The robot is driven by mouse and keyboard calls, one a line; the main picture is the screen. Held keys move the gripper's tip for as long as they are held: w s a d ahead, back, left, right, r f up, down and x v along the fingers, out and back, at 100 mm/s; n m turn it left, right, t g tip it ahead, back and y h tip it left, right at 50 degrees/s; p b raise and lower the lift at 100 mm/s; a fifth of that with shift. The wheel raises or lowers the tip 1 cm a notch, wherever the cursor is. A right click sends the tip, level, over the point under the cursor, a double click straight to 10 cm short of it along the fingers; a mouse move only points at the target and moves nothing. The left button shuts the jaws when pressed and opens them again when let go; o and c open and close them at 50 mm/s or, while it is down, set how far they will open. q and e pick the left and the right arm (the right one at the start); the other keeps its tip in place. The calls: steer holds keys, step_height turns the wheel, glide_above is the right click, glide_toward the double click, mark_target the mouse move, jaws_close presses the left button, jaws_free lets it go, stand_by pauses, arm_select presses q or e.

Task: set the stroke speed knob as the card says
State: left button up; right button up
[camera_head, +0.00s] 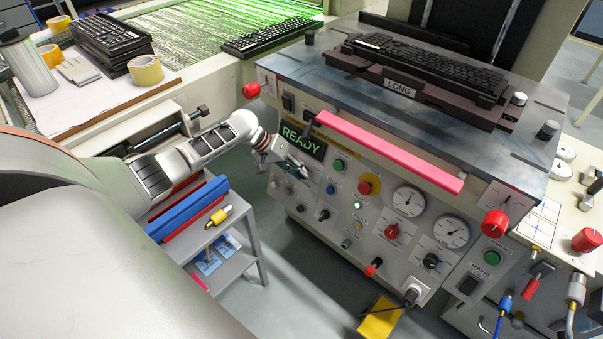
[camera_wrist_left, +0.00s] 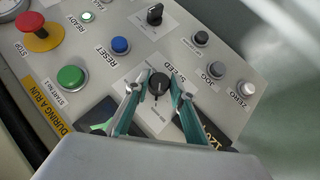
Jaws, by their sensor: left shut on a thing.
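The stroke speed knob (camera_wrist_left: 158,85) is black and round with a pale pointer mark, on a white scale plate labelled SPEED in the left wrist view. My left gripper (camera_wrist_left: 157,94) is shut on it, with one teal-padded finger on each side. The fine scale print is too small to read. In the head view my left gripper (camera_head: 283,158) is at the upper left of the machine's front panel, and it hides the knob there. A small sign reading LONG (camera_head: 399,88) stands in front of the keyboard on the machine. My right gripper is not in view.
A red stop button (camera_wrist_left: 40,32), a green start button (camera_wrist_left: 71,78) and a blue reset button (camera_wrist_left: 120,45) are near the knob. Another black knob (camera_wrist_left: 155,14) and several small buttons lie beyond it. The READY display (camera_head: 303,141) is close above the gripper.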

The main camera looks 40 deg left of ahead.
arm_select(q)
steer(key=shift+s+f, duration=0.1)
steer(key=shift+f, duration=0.05)
stand_by(0.3)
steer(key=o, duration=1.1)
steer(key=v, duration=1.2)
steer(key=shift+a, duration=0.1)
